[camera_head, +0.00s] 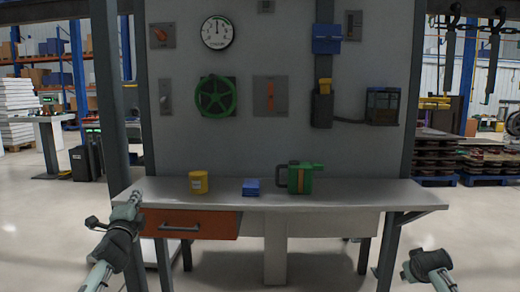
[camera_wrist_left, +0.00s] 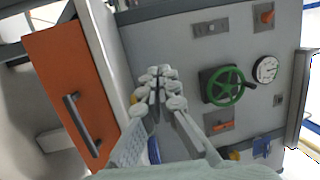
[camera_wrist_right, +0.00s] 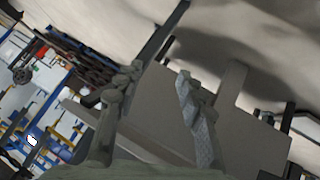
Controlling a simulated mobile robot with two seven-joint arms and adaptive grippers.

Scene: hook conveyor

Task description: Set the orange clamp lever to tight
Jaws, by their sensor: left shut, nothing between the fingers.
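Two orange levers show on the grey wall panel. One is upright on a grey plate (camera_head: 271,98) right of the green wheel; it also shows in the left wrist view (camera_wrist_left: 222,126). The other, slanted orange lever (camera_head: 160,35) is on a plate at the upper left, also in the left wrist view (camera_wrist_left: 266,16). I cannot read markings showing which is the clamp lever or which end is tight. My left gripper (camera_head: 134,197) is shut and empty near the bench's left end, apart from both levers. My right gripper (camera_wrist_right: 160,82) is open and empty, low at the right.
The bench (camera_head: 350,192) holds a yellow can (camera_head: 198,182), a blue block (camera_head: 251,187) and a green jug (camera_head: 300,178). An orange drawer (camera_head: 190,222) is under its left side. A green wheel (camera_head: 215,97) and gauge (camera_head: 217,32) are on the panel. Frame posts flank the panel.

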